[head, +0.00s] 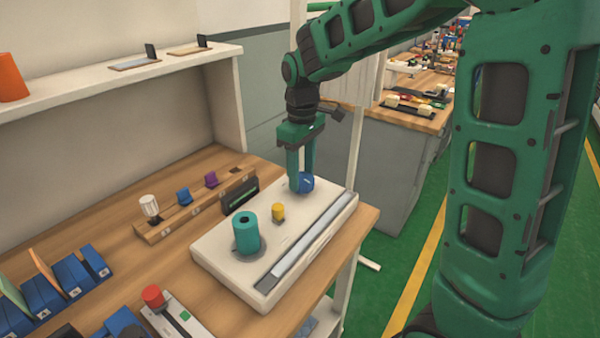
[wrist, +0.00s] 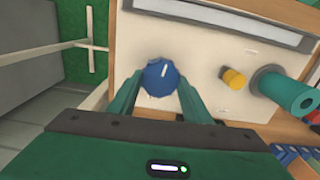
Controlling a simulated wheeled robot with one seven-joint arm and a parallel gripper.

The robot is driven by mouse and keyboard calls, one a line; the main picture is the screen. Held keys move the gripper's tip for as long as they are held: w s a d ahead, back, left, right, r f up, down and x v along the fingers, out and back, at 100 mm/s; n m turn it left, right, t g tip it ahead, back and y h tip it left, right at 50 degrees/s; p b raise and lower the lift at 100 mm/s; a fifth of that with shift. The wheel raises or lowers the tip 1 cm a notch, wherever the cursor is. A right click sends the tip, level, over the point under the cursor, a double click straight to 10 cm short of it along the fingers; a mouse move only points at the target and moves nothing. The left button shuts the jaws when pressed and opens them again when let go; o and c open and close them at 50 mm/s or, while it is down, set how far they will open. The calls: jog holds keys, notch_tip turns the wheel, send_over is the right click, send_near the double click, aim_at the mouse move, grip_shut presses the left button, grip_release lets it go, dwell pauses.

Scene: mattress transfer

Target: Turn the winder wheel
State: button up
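A white panel box (head: 215,253) sits on the wooden bench. A round blue knob with a white mark (head: 307,183), which looks like the winder wheel, is at its far end; it also shows in the wrist view (wrist: 160,76). My gripper (head: 301,184) points down at the knob. In the wrist view my two green fingers (wrist: 161,82) stand apart, one on each side of the knob and very close to it. I cannot tell whether they press on it. The knob's underside is hidden.
On the same box are a small yellow knob (head: 278,212), a teal spool (head: 246,235) and a long grey strip (head: 305,240). A wooden rack (head: 160,229) with small parts stands behind it. A shelf (head: 100,88) runs above the bench at the left.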

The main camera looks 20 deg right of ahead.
aim_at(302, 177)
jog(key=shift+d+m, duration=0.1)
jog(key=shift+m, duration=1.3)
jog(key=o, duration=1.1)
jog(key=shift+c, duration=0.2)
jog(key=shift+r, duration=0.1)
notch_tip(302, 177, up, 11)
jog(key=shift+f, duration=0.2)
jog(key=shift+w, duration=0.1)
